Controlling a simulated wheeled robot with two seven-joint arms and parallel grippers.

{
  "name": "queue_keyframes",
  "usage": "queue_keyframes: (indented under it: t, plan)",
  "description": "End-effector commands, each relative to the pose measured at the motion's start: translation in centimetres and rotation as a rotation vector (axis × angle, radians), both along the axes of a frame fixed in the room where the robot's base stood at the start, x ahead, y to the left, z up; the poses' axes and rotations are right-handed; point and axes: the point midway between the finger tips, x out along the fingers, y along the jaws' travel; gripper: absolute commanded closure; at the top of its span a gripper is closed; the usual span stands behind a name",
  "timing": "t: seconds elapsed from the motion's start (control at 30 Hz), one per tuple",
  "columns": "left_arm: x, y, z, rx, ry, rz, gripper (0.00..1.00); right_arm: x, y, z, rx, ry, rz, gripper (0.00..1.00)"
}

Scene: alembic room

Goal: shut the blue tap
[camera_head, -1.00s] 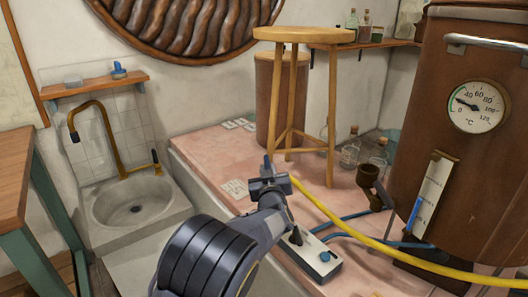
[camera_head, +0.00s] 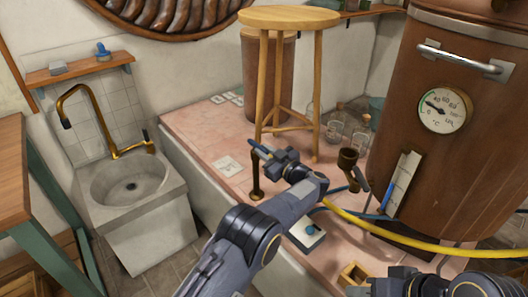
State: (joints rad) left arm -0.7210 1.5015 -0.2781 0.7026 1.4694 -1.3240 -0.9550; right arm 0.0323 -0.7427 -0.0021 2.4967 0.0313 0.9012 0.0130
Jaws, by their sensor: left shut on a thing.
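The blue tap (camera_head: 257,179) is a short upright brass pipe on the pink tiled platform, with a blue lever (camera_head: 259,148) at its top. My left gripper (camera_head: 268,156) is at the top of the tap, shut on the blue lever. Its jaws hide part of the lever and the tap's head. The lever points up and to the left in the picture.
A wooden stool (camera_head: 290,20) stands behind the tap. A copper boiler (camera_head: 450,150) with a dial is to the right. A yellow hose (camera_head: 400,241), blue tubes and a white box (camera_head: 307,232) lie right of my left arm. A sink (camera_head: 130,185) is to the left.

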Motion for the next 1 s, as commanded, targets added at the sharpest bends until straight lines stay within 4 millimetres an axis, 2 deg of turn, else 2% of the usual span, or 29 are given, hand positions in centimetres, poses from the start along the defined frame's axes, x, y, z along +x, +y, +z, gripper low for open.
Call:
queue_keyframes:
  t: [0.43,0.47,0.6,0.87,1.0]
  plan:
    - [0.15,0.13,0.2,0.0,-0.005,0.011,1.0,0.01,0.0,0.03,0.0,0.0,0.0,0.64]
    - [0.15,0.14,0.21,0.001,-0.006,0.011,0.81,0.01,0.0,0.03,0.0,0.0,0.0,0.64]
    - [0.13,0.1,0.17,0.0,-0.005,0.01,0.63,0.01,0.0,0.03,0.0,0.0,0.0,0.64]
    - [0.07,0.01,0.1,0.0,-0.003,0.009,0.61,0.01,0.0,0.03,0.0,0.0,0.0,0.64]
    - [-0.68,-0.64,0.15,-0.001,-0.002,0.007,0.61,0.01,-0.01,0.04,0.0,0.0,0.0,0.64]
